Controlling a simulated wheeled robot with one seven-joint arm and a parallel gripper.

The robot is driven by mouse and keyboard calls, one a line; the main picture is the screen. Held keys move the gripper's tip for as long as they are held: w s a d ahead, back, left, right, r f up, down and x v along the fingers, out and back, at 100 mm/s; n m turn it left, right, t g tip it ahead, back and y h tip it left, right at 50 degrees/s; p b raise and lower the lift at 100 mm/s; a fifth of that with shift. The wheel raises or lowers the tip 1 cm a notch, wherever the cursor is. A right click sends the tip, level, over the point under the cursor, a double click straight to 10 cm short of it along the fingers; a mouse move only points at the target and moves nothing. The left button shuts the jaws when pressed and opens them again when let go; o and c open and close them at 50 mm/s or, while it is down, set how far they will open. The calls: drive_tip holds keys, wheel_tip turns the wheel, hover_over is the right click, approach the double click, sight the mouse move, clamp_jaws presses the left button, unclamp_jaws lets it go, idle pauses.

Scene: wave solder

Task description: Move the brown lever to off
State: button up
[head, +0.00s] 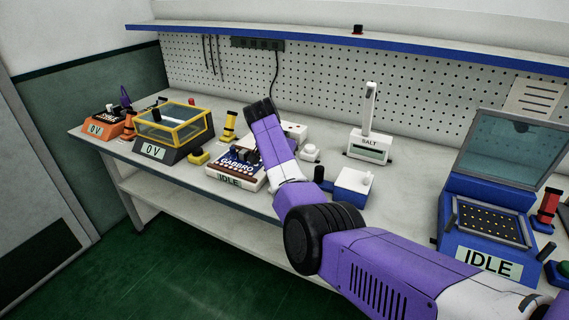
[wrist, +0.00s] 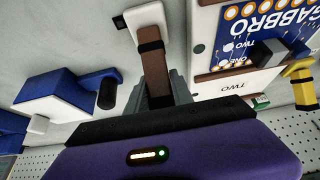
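In the wrist view the brown lever (wrist: 155,70) runs down from a white cap or mount (wrist: 146,17) and has a black band across it. My gripper (wrist: 157,92) has its grey fingers close on both sides of the lever, with no clear gap seen, so it looks shut on it. The lever's lower end is hidden by my gripper. In the head view my arm covers the lever and the fingers beside the GABBRO device (head: 222,174). No "off" mark can be read.
A yellow-framed tank (head: 173,154) stands left. The SALT unit (head: 369,150) and a blue IDLE machine (head: 487,265) stand right. Bare bench lies between them.

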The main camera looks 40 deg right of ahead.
drive_tip(key=o, duration=0.4)
drive_tip(key=v, duration=0.7)
drive_tip(key=shift+a+r, duration=0.1)
drive_tip(key=shift+r, duration=0.2)
